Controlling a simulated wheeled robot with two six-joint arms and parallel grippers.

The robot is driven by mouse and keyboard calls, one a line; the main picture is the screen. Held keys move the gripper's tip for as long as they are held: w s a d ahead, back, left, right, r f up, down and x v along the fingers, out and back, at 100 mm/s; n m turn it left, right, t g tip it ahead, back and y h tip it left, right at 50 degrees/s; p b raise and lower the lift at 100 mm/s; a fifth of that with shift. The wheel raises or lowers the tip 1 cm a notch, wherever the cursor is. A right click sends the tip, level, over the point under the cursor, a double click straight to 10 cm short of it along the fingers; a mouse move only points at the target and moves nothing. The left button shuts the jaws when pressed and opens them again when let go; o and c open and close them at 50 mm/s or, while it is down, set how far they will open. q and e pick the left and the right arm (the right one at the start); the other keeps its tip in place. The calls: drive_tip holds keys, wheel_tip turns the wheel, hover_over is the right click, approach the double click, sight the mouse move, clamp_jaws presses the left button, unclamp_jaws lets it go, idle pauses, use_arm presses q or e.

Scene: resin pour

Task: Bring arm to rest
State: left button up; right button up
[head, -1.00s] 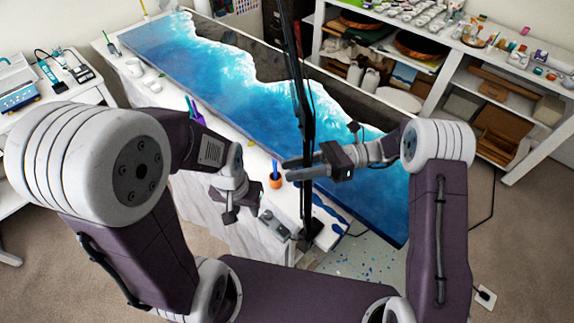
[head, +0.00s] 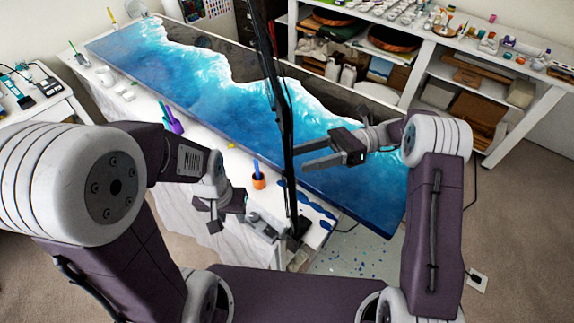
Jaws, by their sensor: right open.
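My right gripper (head: 320,153) is over the blue part of the resin panel (head: 200,85), its two grey fingers apart and pointing left. Nothing shows between them. They overlap the dark upright stand pole (head: 286,140) in the picture; I cannot tell the gap. My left gripper (head: 210,214) hangs low near the front edge of the white-covered table (head: 205,150), left of the orange cup (head: 259,182). Its fingers are small and partly hidden, so I cannot see their opening. No held object shows in it.
A grey clamp-like part (head: 262,226) lies by the pole's foot. Purple items (head: 173,122) and small white cups (head: 125,92) stand along the table's near side. Shelves (head: 450,62) with jars and boards fill the back right. Carpet (head: 520,220) is clear at right.

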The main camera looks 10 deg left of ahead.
drive_tip(key=shift+v, duration=0.8)
drive_tip(key=shift+a, duration=0.1)
drive_tip(key=s+f+h, duration=0.1)
drive_tip(key=s+f+n+t+h, duration=0.1)
drive_tip(key=f+h, duration=0.1)
drive_tip(key=s+f+h, duration=0.1)
drive_tip(key=s+f, duration=0.1)
drive_tip(key=shift+d+f+n+h+b, duration=0.25)
drive_tip(key=shift+n+h+b, duration=0.05)
drive_tip(key=shift+n+b, duration=0.1)
drive_tip(key=s+d+f+n+t+h, duration=0.4)
drive_tip(key=d+n+h, duration=0.1)
drive_tip(key=d+n, duration=0.2)
drive_tip(key=s+d+f+n+t+h+b, duration=0.1)
drive_tip(key=s+d+f+n+t+h, duration=0.2)
drive_tip(key=d+f+n+h, duration=0.2)
drive_tip(key=d+n+h, duration=0.1)
drive_tip(key=d+n, duration=0.1)
drive_tip(key=d, duration=0.1)
drive_tip(key=shift+s+d+f+t+h, duration=0.2)
drive_tip(key=shift+s+d+t+h, duration=0.1)
drive_tip(key=shift+s+t, duration=0.1)
